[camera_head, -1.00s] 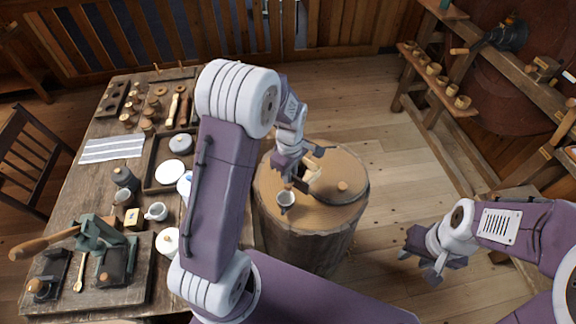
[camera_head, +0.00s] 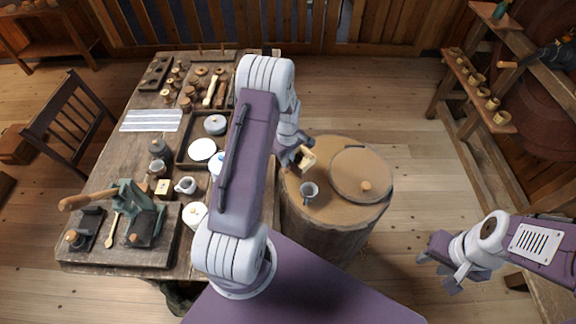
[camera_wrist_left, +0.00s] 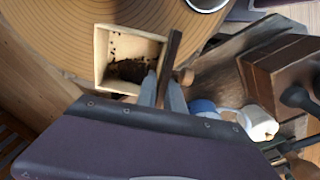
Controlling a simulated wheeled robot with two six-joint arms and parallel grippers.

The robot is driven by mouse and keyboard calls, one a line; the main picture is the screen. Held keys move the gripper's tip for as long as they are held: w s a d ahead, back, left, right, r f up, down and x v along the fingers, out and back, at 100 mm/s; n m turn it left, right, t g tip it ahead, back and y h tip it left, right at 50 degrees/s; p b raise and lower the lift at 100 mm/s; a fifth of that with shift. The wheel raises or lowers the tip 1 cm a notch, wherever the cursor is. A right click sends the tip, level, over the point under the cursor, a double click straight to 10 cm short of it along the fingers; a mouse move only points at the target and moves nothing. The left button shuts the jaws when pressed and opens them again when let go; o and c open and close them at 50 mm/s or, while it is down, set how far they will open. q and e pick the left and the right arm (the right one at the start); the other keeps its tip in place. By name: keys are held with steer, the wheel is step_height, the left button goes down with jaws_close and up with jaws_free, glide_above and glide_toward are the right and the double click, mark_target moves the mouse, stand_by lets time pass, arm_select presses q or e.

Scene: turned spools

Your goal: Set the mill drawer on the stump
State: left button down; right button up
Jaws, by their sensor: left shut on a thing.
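The mill drawer (camera_head: 307,160) is a small pale wooden box. The left wrist view shows it open side up, with dark grounds inside (camera_wrist_left: 130,70) and a dark front panel (camera_wrist_left: 172,60) with a round knob. My left gripper (camera_head: 298,160) is shut on it at the front panel; its fingers (camera_wrist_left: 162,92) show in the wrist view. The drawer is over the back left part of the stump (camera_head: 325,212); I cannot tell whether it touches the top. My right gripper (camera_head: 452,268) looks open and empty, right of the stump.
A small cup (camera_head: 310,190) stands on the stump in front of the drawer. A round wooden lid (camera_head: 362,172) with a knob covers the stump's right part. The crowded workbench (camera_head: 100,180) lies left. The floor behind the stump is clear.

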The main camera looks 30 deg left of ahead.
arm_select(q)
step_height(320, 180, down, 3)
steer(key=shift+w+r, duration=0.1)
steer(key=shift+w+f, duration=0.15)
steer(key=shift+f, duration=0.15)
steer(key=c, duration=1.5)
jaws_free()
steer(key=shift+f, duration=0.1)
steer(key=shift+o, duration=0.2)
